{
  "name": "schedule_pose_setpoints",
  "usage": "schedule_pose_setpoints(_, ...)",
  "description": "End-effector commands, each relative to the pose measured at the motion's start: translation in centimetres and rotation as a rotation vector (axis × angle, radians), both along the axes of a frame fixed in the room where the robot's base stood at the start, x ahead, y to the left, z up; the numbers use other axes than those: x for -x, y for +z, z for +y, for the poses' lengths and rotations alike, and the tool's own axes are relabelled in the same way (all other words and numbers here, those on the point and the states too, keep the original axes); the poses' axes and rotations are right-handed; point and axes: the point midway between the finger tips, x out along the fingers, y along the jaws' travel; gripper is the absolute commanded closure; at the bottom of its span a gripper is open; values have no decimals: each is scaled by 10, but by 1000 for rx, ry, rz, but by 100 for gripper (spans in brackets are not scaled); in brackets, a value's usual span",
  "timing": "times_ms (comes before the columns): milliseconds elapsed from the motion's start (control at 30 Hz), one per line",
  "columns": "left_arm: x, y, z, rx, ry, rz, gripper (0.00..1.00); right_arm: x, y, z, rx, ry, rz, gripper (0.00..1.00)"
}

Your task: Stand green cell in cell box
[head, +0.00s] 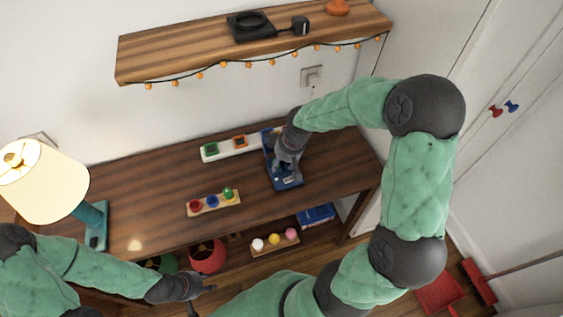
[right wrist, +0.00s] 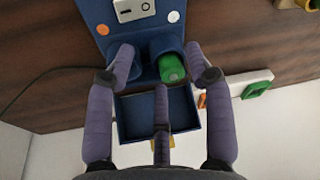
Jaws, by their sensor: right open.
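The blue cell box (head: 287,182) stands on the wooden table under my right gripper (head: 287,158). In the right wrist view the cell box (right wrist: 97,20) shows two round blue holders and an open rectangular tray part. The green cell (right wrist: 172,68) is at the right-hand holder, its end face showing; how deep it sits I cannot tell. My right gripper (right wrist: 158,62) is open, with fingers on both sides of the holders and a third finger over the tray; the green cell lies between them, close to the right finger. My left gripper (head: 202,297) is open and empty, low in front of the table.
A lamp (head: 42,180) stands at the left end. A shelf (head: 200,55) hangs above.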

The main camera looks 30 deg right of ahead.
Motion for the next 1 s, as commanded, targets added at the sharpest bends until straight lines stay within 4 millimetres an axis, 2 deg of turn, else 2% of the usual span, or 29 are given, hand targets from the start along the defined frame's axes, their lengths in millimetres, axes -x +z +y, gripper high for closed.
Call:
schedule_pose_setpoints(500,0,0,0,0,0,0,60,19,90,-11,0,0,-4,47)
schedule_pose_setpoints(700,0,0,0,0,0,0,60,24,106,-13,-1,-1,-2,47)
schedule_pose_setpoints(1000,0,0,0,0,0,0,60,25,109,-14,0,-1,-1,47)
